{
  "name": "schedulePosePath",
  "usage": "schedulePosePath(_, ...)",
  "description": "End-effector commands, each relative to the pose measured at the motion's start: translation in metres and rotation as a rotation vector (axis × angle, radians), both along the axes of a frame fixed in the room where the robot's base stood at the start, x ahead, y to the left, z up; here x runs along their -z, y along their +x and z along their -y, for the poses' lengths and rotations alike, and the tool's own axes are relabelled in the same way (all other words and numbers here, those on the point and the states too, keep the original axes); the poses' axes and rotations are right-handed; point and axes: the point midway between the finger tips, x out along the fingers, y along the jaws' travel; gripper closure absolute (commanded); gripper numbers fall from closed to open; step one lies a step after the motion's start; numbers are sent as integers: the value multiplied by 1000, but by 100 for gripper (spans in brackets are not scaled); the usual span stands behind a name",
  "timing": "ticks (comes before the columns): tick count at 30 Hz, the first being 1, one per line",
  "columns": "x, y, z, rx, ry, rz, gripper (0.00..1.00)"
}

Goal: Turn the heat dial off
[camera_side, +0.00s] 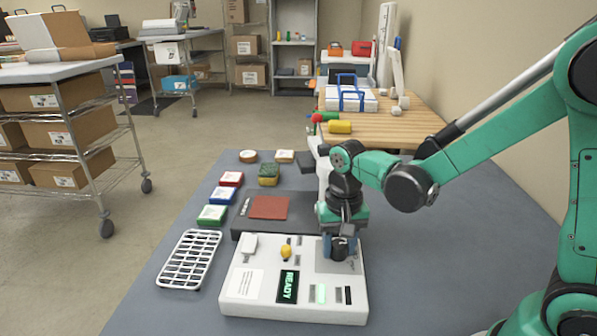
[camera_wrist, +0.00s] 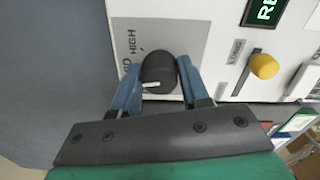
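The heat dial is a round black knob (camera_wrist: 160,70) with a white pointer mark on a grey plate. The mark lies toward the left in the wrist view, near the printed "MID", with "HIGH" further up. In the side view the dial (camera_side: 339,252) is partly hidden by my gripper (camera_side: 339,245). The blue fingers of my gripper (camera_wrist: 160,75) point down at the panel, one on each side of the dial, and appear to touch its sides. The dial sits on the white control panel (camera_side: 240,306) of the laminator, whose green display (camera_side: 288,286) reads READY.
A yellow slider knob (camera_side: 286,252) stands left of the dial, with small switches (camera_side: 320,294) along the panel's front. A white rack (camera_side: 190,259) and several coloured boxes (camera_side: 212,215) lie to the left. The grey table (camera_side: 420,270) is clear on the right.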

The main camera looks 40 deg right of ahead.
Motion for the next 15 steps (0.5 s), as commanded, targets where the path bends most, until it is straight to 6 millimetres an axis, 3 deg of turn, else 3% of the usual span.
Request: schedulePosePath(15, 0, 0, 0, -118, 0, 0, 100)
